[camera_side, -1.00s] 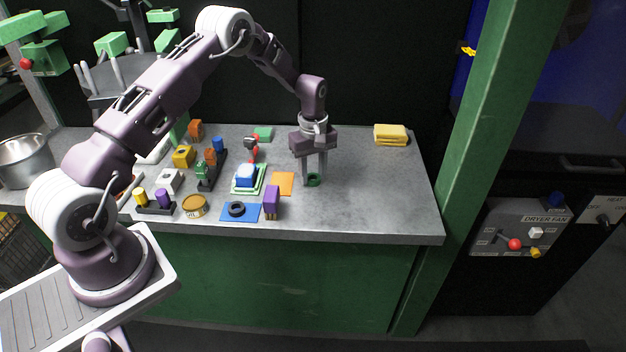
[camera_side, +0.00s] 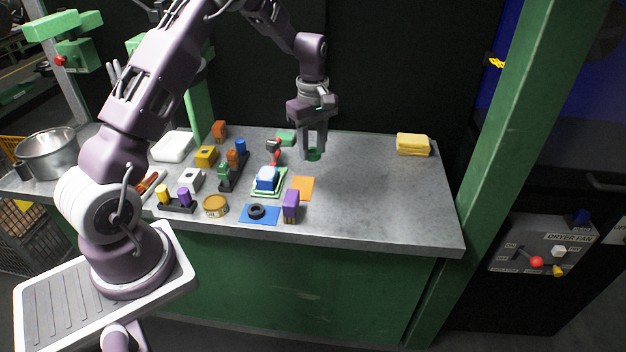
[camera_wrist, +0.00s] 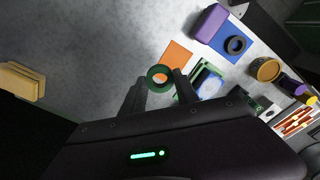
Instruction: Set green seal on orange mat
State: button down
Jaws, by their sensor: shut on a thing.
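The green seal (camera_side: 313,155) is a ring held between the fingertips of my gripper (camera_side: 314,150). My gripper is shut on it and holds it up above the counter, to the upper right of the orange mat. In the wrist view the green seal (camera_wrist: 160,77) sits between the two fingers (camera_wrist: 162,85), with its hole showing. The orange mat (camera_side: 302,188) is a flat square lying bare on the counter. In the wrist view the orange mat (camera_wrist: 174,58) shows beyond the seal, partly covered by it.
A blue mat (camera_side: 264,219) bears a black ring (camera_side: 256,211), with a purple block (camera_side: 291,205) beside it. A green tray with a blue-and-white block (camera_side: 266,179) stands left of the orange mat. A yellow sponge stack (camera_side: 413,144) lies far right.

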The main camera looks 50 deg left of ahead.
aim_at(301, 188)
jog(key=shift+n, duration=0.9)
jog(key=s+f, duration=0.1)
jog(key=f, duration=0.2)
jog(key=a+f, duration=0.1)
jog(key=f, duration=0.2)
jog(key=s+f, duration=0.1)
jog(key=f, duration=0.3)
jog(key=shift+s+a, duration=0.3)
jog(key=c, duration=0.9)
grip_release()
